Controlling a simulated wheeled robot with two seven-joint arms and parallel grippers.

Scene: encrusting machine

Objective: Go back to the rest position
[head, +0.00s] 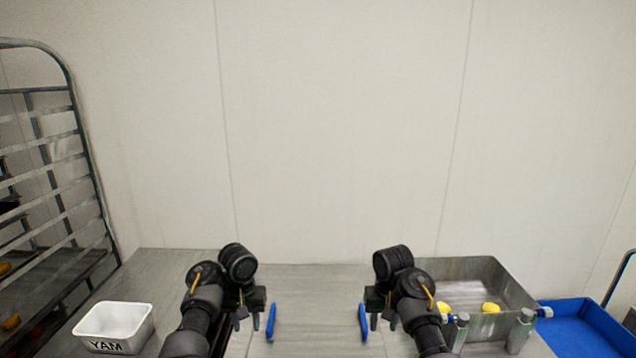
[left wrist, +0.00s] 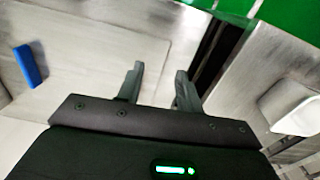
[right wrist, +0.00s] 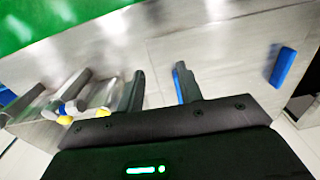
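My left gripper (head: 250,318) is over the steel table, left of the middle, with its fingers pointing down. In the left wrist view its two fingers (left wrist: 155,90) stand apart with nothing between them. My right gripper (head: 376,318) is over the table, right of the middle. In the right wrist view its fingers (right wrist: 162,85) are also apart and empty. The two arms hold roughly mirrored poses above the table.
A white YAM container (head: 112,342) stands at the table's left. A metal bin (head: 490,275) with yellow pieces (head: 491,307) is at the right, beside a blue tray (head: 575,335). Two blue bars (head: 271,322) (head: 363,322) lie between the grippers. A rack (head: 75,150) stands far left.

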